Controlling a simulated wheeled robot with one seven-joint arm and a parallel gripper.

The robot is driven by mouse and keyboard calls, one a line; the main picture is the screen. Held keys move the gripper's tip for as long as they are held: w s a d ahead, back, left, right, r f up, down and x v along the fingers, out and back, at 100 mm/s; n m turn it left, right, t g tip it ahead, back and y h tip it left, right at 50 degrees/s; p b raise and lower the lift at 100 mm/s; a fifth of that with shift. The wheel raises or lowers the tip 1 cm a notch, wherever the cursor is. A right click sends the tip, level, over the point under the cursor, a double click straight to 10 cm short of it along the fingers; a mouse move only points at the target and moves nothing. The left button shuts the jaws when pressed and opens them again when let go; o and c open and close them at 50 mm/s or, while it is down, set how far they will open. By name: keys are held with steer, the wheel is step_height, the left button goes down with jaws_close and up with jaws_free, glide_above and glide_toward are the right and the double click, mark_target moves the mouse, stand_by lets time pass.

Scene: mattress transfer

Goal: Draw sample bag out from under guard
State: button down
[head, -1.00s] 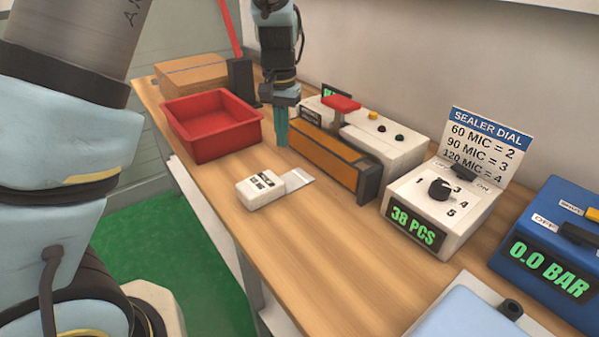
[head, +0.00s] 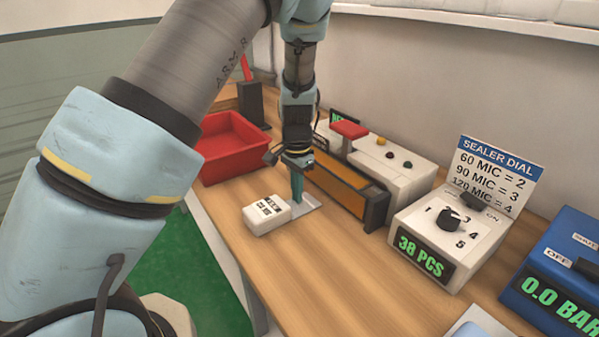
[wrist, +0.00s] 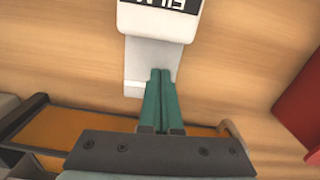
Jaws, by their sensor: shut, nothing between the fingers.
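My gripper (head: 297,199) has its teal fingers together and empty. In the wrist view its fingertips (wrist: 161,72) are over a flat grey tongue (wrist: 146,56) that extends from a white block (wrist: 150,14). In the head view the block (head: 266,214) lies on the table, left of the fingers. I cannot tell whether the fingertips touch the tongue. The orange guard (head: 338,188), with dark ends, stands along the front of the white sealer (head: 405,172), just behind my fingers. It also shows in the wrist view (wrist: 60,128). I cannot make out a sample bag.
A red tray (head: 228,150) stands at the back left. A dial box (head: 445,228) reading 38 PCS stands to the right, with a blue box (head: 560,275) beyond it. A red knob (head: 349,129) rises above the sealer. The table front (head: 300,285) is clear.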

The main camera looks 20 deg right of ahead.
mark_target(281, 198)
steer(key=shift+s+a+r, duration=0.1)
steer(key=shift+a+r, duration=0.1)
steer(key=shift+a, duration=0.25)
steer(key=shift+s+a+r, duration=0.1)
steer(key=shift+a+r, duration=0.1)
steer(key=shift+a, duration=0.2)
steer(key=shift+s+a+f+p, duration=0.1)
steer(key=shift+s+a+p, duration=0.1)
steer(key=shift+a, duration=0.2)
steer(key=shift+s+a+f+p, duration=0.1)
steer(key=shift+a+p, duration=0.05)
steer(key=shift+a, duration=0.2)
steer(key=shift+s+a+b, duration=0.1)
steer(key=shift+a+b, duration=0.35)
steer(key=shift+a, duration=0.2)
steer(key=shift+s+a, duration=0.15)
steer(key=shift+a, duration=0.15)
